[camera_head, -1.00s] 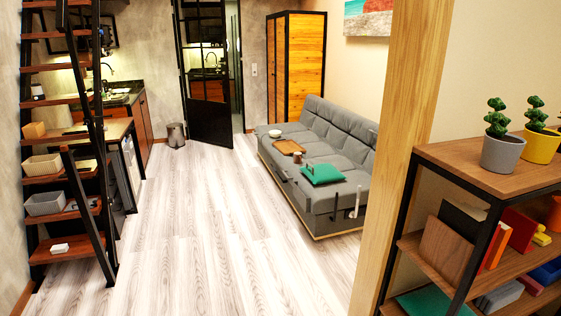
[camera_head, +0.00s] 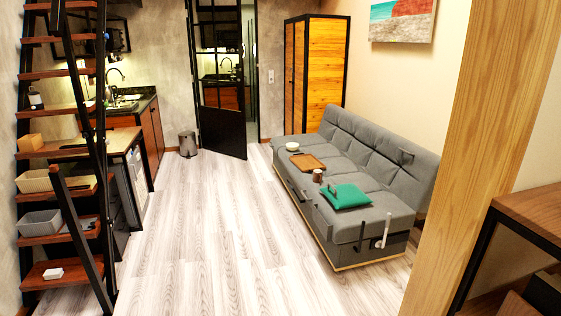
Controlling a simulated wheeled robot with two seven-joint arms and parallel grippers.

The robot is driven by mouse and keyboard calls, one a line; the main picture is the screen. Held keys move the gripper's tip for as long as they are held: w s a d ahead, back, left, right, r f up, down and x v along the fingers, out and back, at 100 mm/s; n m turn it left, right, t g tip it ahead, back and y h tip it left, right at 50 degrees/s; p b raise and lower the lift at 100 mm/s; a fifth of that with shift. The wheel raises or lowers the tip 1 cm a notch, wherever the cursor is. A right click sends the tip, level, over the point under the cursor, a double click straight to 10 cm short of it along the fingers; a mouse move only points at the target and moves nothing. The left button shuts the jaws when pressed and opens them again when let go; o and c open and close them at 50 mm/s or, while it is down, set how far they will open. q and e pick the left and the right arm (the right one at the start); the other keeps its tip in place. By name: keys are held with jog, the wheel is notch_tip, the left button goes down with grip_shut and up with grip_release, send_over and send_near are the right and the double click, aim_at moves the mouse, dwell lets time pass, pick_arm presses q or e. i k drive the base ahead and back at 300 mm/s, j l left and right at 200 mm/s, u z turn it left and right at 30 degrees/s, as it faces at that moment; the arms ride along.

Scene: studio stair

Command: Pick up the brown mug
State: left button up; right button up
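The brown mug (camera_head: 317,176) stands on the seat of the grey sofa (camera_head: 375,204), right of the middle of the room. It sits between a brown tray (camera_head: 308,162) and a green cushion or cloth (camera_head: 347,196). The mug is small and far off, and I cannot make out its handle. Neither of my grippers shows in the head view.
The wooden floor (camera_head: 190,230) ahead is clear up to the sofa. A stair with dark rails (camera_head: 72,215) stands on the left. A wooden post (camera_head: 480,170) and a shelf (camera_head: 530,205) are close on the right. A white bowl (camera_head: 292,146) is on the sofa.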

aim_at(317, 174)
jog(key=i+u, duration=0.15)
jog(key=i, duration=0.8)
jog(key=i+u, duration=0.15)
jog(key=i, duration=0.8)
jog(key=i+l+z, duration=0.2)
jog(key=i+z, duration=0.55)
jog(key=i, duration=0.2)
jog(key=i+z, duration=0.4)
jog(key=i+j+z, duration=0.35)
jog(key=i, duration=0.15)
jog(key=i+l, duration=0.1)
jog(key=i, duration=0.35)
jog(key=i+l, duration=0.1)
jog(key=i, duration=0.35)
